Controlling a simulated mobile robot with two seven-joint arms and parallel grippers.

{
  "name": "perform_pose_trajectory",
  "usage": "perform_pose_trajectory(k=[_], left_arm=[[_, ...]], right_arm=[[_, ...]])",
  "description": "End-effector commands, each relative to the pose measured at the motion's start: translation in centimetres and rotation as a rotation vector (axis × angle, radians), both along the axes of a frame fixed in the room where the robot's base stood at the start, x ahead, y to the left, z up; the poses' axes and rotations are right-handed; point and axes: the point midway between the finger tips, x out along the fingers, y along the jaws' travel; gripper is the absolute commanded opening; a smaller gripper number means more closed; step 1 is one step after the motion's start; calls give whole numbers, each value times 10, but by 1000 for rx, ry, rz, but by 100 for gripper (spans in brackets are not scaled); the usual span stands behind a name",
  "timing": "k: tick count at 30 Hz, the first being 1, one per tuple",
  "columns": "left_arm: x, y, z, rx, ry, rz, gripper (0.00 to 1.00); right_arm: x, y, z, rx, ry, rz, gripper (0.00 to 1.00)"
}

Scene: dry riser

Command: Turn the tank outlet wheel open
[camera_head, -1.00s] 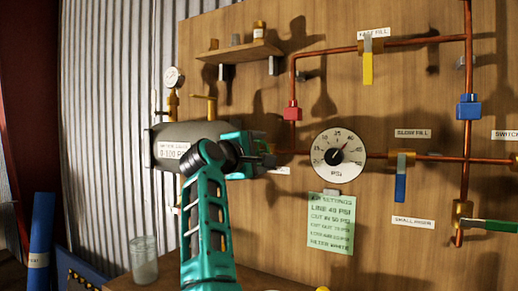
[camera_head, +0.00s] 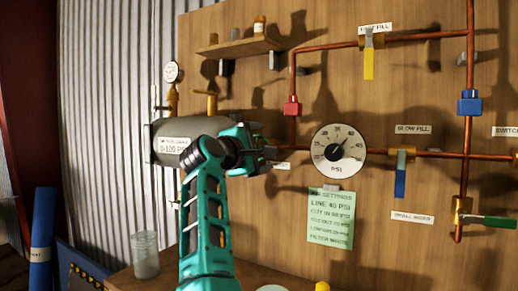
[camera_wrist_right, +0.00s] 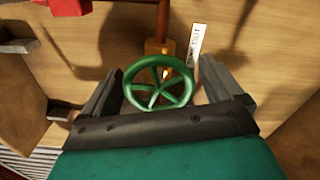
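The green wheel (camera_wrist_right: 160,84) with spokes sits on a brass fitting (camera_wrist_right: 155,48) at the end of a copper pipe in the right wrist view. A white label ending in "OUT" (camera_wrist_right: 195,45) is just beside it. My right gripper (camera_wrist_right: 158,72) is open, one finger on each side of the wheel. Gaps seem to show between fingers and rim; I cannot tell whether any part touches. My left gripper is not in view.
A grey tank (camera_head: 170,140) is behind my right forearm. A red block (camera_head: 292,106) on the pipe is above the gripper. Blue (camera_head: 400,182), yellow (camera_head: 369,64) and green (camera_head: 490,222) lever handles are to the right. A glass jar (camera_head: 145,258) stands lower left.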

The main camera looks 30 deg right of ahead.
Motion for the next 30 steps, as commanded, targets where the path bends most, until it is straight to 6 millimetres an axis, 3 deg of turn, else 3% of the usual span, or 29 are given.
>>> perform_pose_trajectory(k=[11, 24, 30], left_arm=[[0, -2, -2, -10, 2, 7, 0], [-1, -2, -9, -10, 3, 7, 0], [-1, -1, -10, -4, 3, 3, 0]], right_arm=[[-6, 11, 0, -1, -1, 1, 93], [-48, 81, 0, -2, -1, 1, 93], [-61, 104, 0, -1, 0, 1, 93]])
